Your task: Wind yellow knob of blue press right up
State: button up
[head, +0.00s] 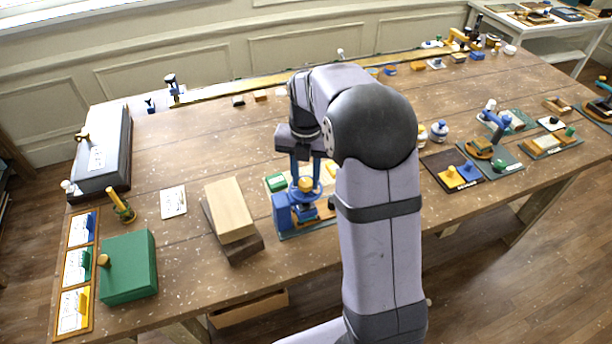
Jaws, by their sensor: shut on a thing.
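The blue press (283,210) stands on a dark green base plate near the table's front edge, just left of my arm in the head view. Its yellow knob (306,185) sits at the top of the press. My gripper (305,179) points straight down over the press, its fingers shut on the yellow knob from either side. My arm hides part of the press's right side. How far the press is wound cannot be read at this size.
A pale wooden block (229,209) on a darker one stands left of the press. A green box (128,267) is at the front left. A green piece (275,182) lies close behind the press. More small devices (455,173) stand to the right.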

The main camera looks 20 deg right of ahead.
aim_at(306, 182)
jog(key=shift+s+f+n, duration=0.25)
jog(key=shift+f+n, duration=0.05)
jog(key=shift+n, duration=0.8)
jog(key=o, duration=1)
jog(key=shift+o, duration=0.2)
jog(key=shift+w, duration=0.2)
jog(key=shift+r, duration=0.25)
jog(key=shift+w+r, duration=0.1)
jog(key=shift+r, duration=0.45)
jog(key=shift+r+b, duration=1.15)
jog(key=shift+r, duration=1.8)
